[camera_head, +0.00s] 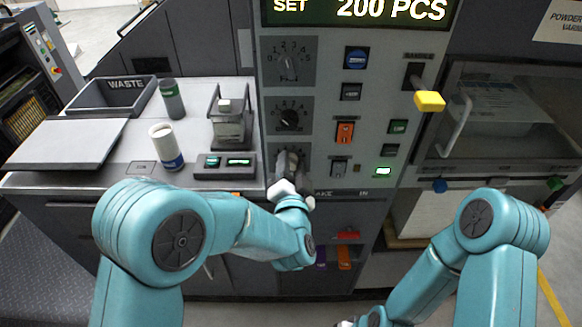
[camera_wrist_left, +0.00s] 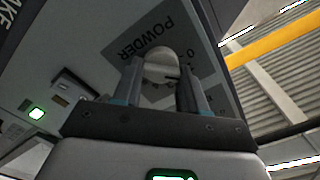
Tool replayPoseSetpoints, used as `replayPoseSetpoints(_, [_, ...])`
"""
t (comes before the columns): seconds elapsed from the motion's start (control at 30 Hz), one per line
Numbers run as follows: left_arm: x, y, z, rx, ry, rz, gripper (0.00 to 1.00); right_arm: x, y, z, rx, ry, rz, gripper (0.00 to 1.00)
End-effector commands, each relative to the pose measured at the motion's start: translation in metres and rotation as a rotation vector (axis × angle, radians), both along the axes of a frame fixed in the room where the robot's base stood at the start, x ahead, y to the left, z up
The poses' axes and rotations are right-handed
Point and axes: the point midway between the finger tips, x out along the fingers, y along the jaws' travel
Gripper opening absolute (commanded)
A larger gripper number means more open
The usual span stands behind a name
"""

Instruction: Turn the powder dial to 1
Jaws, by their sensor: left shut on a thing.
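The powder dial (camera_wrist_left: 160,66) is a rounded knob on a dark plate marked POWDER in the left wrist view. My left gripper (camera_wrist_left: 161,82) is shut on the knob, with one finger on each side. In the head view my left gripper (camera_head: 291,166) reaches the lowest of three dials on the grey panel and covers most of its plate. A 0 shows beside the knob in the wrist view; most other numbers are hidden, and I cannot tell the setting. My right arm (camera_head: 490,235) hangs low at the right, with its gripper out of sight.
Above are two more dials (camera_head: 288,62). Buttons and switches (camera_head: 345,132) line the panel to the right, beside a yellow-tipped lever (camera_head: 430,101). On the left counter stand a white canister (camera_head: 165,147), a small scale-like device (camera_head: 229,124) and a waste bin (camera_head: 112,93).

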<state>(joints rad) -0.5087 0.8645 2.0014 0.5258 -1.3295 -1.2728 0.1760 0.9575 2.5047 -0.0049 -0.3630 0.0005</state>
Motion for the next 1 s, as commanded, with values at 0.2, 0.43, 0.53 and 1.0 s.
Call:
replayPoseSetpoints(0.2, [0.0005, -0.0004, 0.0021, 0.0, -0.005, -0.001, 0.11, 0.0, 0.0, 0.0002, 0.0, 0.0, 0.0, 0.43])
replayPoseSetpoints(0.43, [0.0005, -0.0004, 0.0019, -0.001, -0.005, -0.001, 0.67, 0.0, 0.0, 0.0002, 0.0, 0.0, 0.0, 0.43])
replayPoseSetpoints(0.53, [0.0004, -0.0003, 0.0014, -0.001, -0.004, -0.001, 0.67, 0.0, 0.0001, 0.0001, 0.0, 0.0, 0.0, 0.43])
replayPoseSetpoints(1.0, [0.0011, 0.0021, -0.0001, -0.001, -0.001, -0.001, 0.67, 0.0, 0.0, -0.003, 0.0, 0.0, 0.0, 0.43])
